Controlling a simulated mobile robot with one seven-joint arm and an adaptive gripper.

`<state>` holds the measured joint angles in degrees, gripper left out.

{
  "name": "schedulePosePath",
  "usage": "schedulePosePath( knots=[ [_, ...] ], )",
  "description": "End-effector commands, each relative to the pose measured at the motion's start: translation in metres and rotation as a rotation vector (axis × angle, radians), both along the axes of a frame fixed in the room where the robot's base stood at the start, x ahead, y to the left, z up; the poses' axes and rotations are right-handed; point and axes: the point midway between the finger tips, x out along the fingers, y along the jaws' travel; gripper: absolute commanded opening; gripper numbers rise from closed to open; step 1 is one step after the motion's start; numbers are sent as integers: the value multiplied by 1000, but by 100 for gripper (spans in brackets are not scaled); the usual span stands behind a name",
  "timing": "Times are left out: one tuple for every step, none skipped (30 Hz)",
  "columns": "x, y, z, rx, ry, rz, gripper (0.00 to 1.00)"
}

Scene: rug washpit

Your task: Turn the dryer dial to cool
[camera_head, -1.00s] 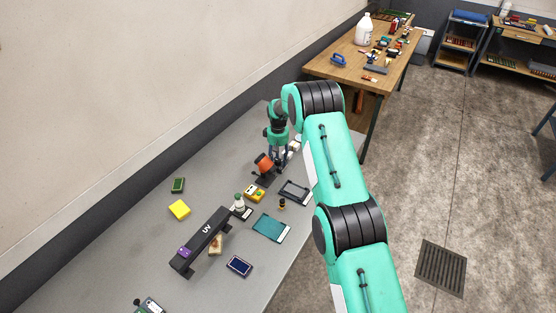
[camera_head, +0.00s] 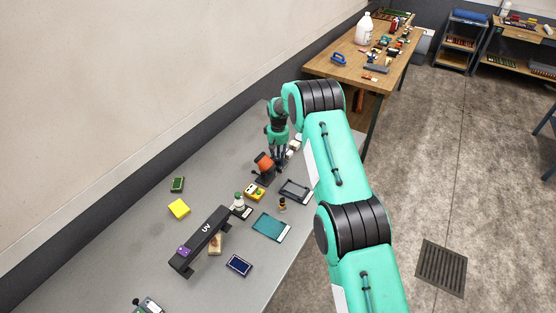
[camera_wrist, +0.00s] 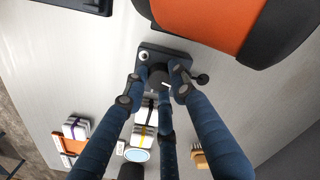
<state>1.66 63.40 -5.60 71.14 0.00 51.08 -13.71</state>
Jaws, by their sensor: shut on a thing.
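The dryer (camera_head: 264,164), orange with black ends, stands on the grey bench. Its orange and black body (camera_wrist: 215,22) fills the top right of the wrist view. Below it is a dark base plate (camera_wrist: 150,54) carrying a round black dial (camera_wrist: 158,74) with a small pale mark. My gripper (camera_wrist: 156,84) has its dark blue fingers closed around the dial. In the head view my gripper (camera_head: 279,166) reaches down just right of the dryer. The fingers partly hide the dial, and I cannot read any setting labels.
A yellow box (camera_head: 254,192), a black frame (camera_head: 295,190) and a small bottle (camera_head: 282,203) lie in front of the dryer. A black UV lamp (camera_head: 205,240) stands nearer. Small stacked strapped items (camera_wrist: 75,130) lie beyond the dial.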

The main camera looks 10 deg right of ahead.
Motion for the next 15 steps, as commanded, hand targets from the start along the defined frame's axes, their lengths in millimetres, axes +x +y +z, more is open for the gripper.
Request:
schedulePosePath(
  knots=[
    [0,0,-1,0,-1,-34,0],
    [1,0,-1,0,-1,-57,0],
    [0,0,-1,0,-1,-89,0],
    [1,0,0,0,-2,-115,0],
    [0,0,-1,0,-1,-141,0],
    [1,0,-1,0,-2,-176,0],
    [1,0,0,0,-2,-204,0],
    [1,0,-1,0,-2,-231,0],
    [1,0,-1,0,-2,-268,0],
    [0,0,-1,0,-1,-295,0],
    [0,0,-1,0,-1,-323,0],
    [1,0,0,0,-2,-358,0],
    [1,0,0,0,-2,-385,0],
    [0,0,-1,0,-1,-410,0],
    [0,0,-1,0,-1,-443,0]
  ],
)
